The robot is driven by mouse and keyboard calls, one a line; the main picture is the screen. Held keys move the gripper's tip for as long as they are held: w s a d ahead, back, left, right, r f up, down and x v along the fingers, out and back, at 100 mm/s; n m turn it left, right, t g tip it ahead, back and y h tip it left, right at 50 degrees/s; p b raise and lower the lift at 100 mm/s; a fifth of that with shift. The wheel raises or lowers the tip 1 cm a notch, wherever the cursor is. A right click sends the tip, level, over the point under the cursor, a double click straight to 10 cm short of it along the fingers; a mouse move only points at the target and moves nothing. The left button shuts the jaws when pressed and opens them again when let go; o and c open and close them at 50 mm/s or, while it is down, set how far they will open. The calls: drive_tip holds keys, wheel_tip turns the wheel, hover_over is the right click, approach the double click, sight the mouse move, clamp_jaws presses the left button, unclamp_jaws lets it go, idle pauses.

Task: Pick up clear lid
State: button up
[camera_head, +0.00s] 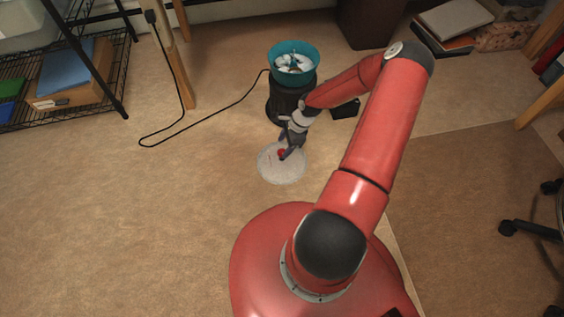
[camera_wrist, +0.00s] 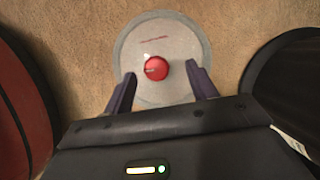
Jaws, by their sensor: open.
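The clear lid (camera_head: 284,174) is a round, pale disc with a red knob at its middle, lying flat on the floor. It also shows in the wrist view (camera_wrist: 185,42), where its red knob (camera_wrist: 157,68) is plain to see. My gripper (camera_head: 288,151) is above the lid in the head view. In the wrist view my gripper (camera_wrist: 163,88) is open, with one finger on each side below the knob. The fingers do not touch the knob, and nothing is between them but the lid's surface behind. The lid's near edge is partly hidden by my gripper.
A dark pot-like machine with a teal bowl (camera_head: 306,51) on top stands just behind the lid. A black cord (camera_head: 217,112) runs left across the carpet. A wire shelf (camera_head: 112,60) is at the left. Carpet left of the lid is free.

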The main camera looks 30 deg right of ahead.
sight(282, 152)
drive_tip(key=x, duration=0.3)
drive_tip(key=b+x, duration=0.1)
drive_tip(key=shift+s+f, duration=0.3)
drive_tip(key=shift+f, duration=0.15)
clamp_jaws()
